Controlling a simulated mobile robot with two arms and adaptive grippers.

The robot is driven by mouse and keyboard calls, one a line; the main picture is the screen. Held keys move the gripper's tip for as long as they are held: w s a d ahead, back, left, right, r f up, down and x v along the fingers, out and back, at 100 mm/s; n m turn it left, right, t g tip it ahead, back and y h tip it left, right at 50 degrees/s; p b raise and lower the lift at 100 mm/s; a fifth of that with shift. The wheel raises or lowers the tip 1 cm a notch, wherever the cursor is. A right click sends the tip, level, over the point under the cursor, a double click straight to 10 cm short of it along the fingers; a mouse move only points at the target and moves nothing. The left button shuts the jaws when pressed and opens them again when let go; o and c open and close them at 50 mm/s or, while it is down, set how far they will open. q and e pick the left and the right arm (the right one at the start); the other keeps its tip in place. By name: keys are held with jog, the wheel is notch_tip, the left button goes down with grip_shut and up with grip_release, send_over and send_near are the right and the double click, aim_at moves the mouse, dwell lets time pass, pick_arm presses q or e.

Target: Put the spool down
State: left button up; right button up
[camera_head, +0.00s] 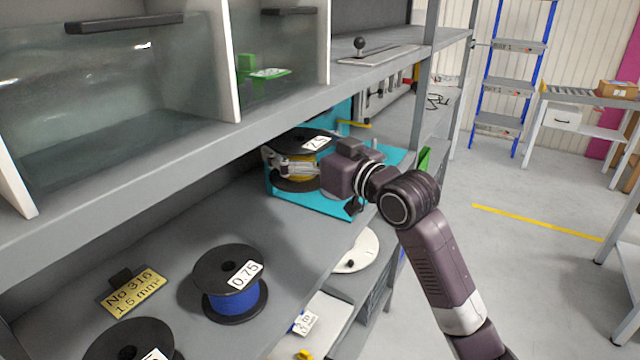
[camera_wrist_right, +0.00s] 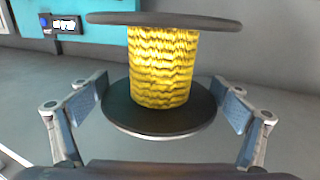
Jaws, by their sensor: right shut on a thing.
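The spool (camera_head: 297,181) has black flanges, yellow cable and a white label on its top flange. My right gripper (camera_head: 280,163) is shut on it, reaching in from the right. In the right wrist view the spool (camera_wrist_right: 163,65) looks upright, with the fingers of the gripper (camera_wrist_right: 160,105) on either side of its nearer flange. In the head view the spool is at a turquoise holder (camera_head: 312,202) on the grey shelf (camera_head: 215,215). I cannot tell whether its underside touches a surface. My left gripper is not in view.
A blue spool (camera_head: 232,300) labelled 0.75 and another black spool (camera_head: 130,340) stand on the shelf in front. An upper shelf (camera_head: 190,165) overhangs the spool. A grey upright (camera_head: 424,90) stands behind my right arm.

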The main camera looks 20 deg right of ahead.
notch_tip(320, 180, down, 17)
jog(key=shift+w+d+f, duration=0.1)
jog(key=shift+d, duration=0.05)
jog(key=shift+f, duration=0.3)
jog(key=o, duration=1.5)
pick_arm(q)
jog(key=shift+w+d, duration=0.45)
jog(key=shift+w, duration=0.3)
pick_arm(e)
jog(key=shift+o, duration=0.2)
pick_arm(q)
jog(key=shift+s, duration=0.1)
